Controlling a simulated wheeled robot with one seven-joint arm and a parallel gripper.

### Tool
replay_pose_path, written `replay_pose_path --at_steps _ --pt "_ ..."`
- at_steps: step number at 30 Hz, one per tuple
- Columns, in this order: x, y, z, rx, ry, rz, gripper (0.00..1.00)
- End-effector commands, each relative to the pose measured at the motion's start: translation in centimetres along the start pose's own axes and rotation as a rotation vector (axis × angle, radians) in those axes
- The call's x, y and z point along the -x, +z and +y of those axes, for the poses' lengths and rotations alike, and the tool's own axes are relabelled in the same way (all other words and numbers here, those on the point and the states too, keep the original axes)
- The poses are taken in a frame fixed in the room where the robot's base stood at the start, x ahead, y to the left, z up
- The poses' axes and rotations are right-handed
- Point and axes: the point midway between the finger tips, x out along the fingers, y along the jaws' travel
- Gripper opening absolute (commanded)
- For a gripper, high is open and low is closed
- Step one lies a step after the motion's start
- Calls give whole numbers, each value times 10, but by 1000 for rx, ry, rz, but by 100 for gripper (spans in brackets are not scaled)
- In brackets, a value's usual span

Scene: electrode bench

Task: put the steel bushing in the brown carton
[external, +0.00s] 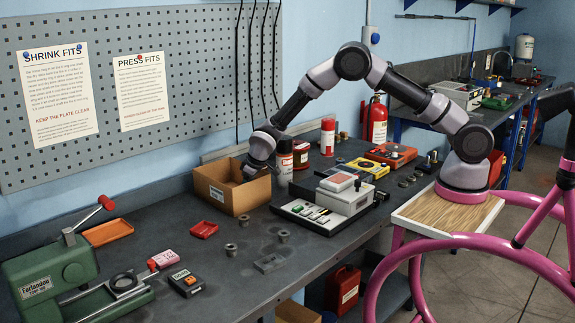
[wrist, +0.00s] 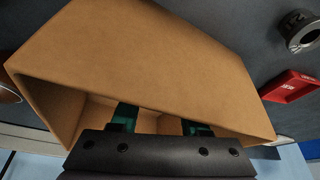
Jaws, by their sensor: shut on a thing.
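The brown carton (external: 245,197) stands open-topped on the bench below the pegboard. It fills much of the wrist view (wrist: 150,60), its near wall slanting across. My gripper (wrist: 160,124) reaches down into the carton's opening, its green fingers a little apart and partly hidden by the carton wall. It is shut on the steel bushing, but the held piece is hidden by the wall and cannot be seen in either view. Several similar grey metal rings stand on the bench in front of the carton, one of them (external: 231,249) at the middle.
A green press (external: 50,275) stands at the front left.

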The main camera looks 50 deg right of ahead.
Motion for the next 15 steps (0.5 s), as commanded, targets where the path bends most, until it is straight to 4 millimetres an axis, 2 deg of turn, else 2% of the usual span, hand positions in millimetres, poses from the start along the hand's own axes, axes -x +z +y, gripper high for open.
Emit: replay_pose_path --at_steps 6,7,8,15 --pt "-3 1 0 0 0 -1 0" --pt "-3 1 0 0 0 -1 53" --pt "-3 1 0 0 0 -1 58" --pt "-2 1 0 0 0 -1 58"
